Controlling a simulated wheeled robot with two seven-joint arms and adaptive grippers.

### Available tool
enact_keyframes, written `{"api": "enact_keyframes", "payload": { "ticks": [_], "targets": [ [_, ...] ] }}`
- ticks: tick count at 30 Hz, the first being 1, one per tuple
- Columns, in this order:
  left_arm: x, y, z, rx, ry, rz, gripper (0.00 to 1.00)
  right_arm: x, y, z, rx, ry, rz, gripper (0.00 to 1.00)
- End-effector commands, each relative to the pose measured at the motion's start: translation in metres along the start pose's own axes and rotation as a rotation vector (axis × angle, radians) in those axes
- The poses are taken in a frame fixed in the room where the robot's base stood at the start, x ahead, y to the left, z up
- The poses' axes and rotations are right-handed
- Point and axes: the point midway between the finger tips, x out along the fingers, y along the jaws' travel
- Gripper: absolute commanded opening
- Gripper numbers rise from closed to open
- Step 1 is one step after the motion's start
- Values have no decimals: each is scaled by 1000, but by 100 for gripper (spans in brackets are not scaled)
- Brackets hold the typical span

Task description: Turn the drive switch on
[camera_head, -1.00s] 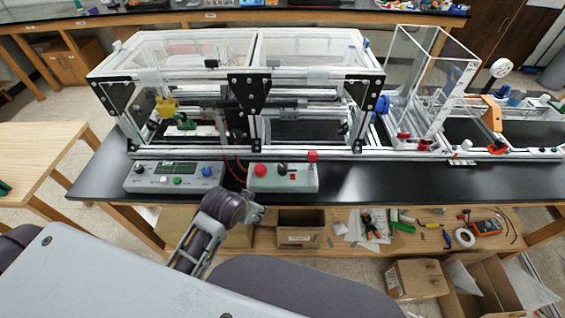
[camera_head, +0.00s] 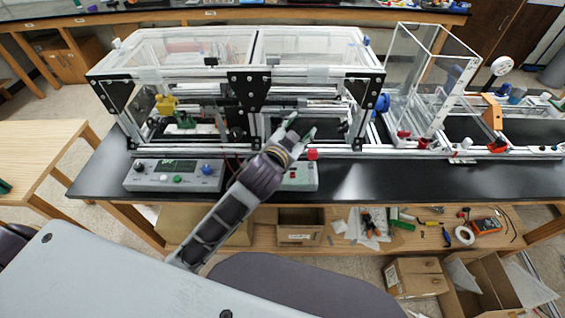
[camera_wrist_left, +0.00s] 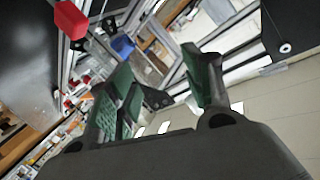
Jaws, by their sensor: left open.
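The right-hand control box (camera_head: 304,183) stands at the front of the black bench. My left forearm and wrist cover its left part, and only its right end shows clearly. I cannot tell which control is the drive switch. A red block (camera_head: 312,154) sits at the box's back right corner; a red block also shows at the top left of the left wrist view (camera_wrist_left: 70,18). My left gripper (camera_head: 301,128) is open and empty, above and behind the box, in front of the extrusion frame (camera_head: 318,144). Its green-padded fingers are apart in the left wrist view (camera_wrist_left: 165,78). My right gripper is not seen.
A second control box (camera_head: 174,176) with a display, knobs and a green button stands to the left. A clear-walled enclosure (camera_head: 425,80) is at the right. The bench front to the right of the boxes (camera_head: 420,178) is bare. A shelf with cartons lies below.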

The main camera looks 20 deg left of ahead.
Motion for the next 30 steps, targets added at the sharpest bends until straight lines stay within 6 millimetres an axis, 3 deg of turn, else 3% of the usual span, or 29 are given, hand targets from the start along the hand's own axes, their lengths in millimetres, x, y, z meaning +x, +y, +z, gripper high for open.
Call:
{"api": "enact_keyframes", "payload": {
  "ticks": [1,7,15,24,30],
  "targets": [
    [4,0,-20,29,62,-7,51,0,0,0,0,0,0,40],
    [6,6,-90,140,298,-24,51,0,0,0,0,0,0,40],
    [-10,29,-174,306,610,-23,51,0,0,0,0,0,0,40],
    [-45,70,-240,519,939,13,51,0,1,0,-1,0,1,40],
    [-71,104,-264,678,1141,61,51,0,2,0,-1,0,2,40]
  ]
}}
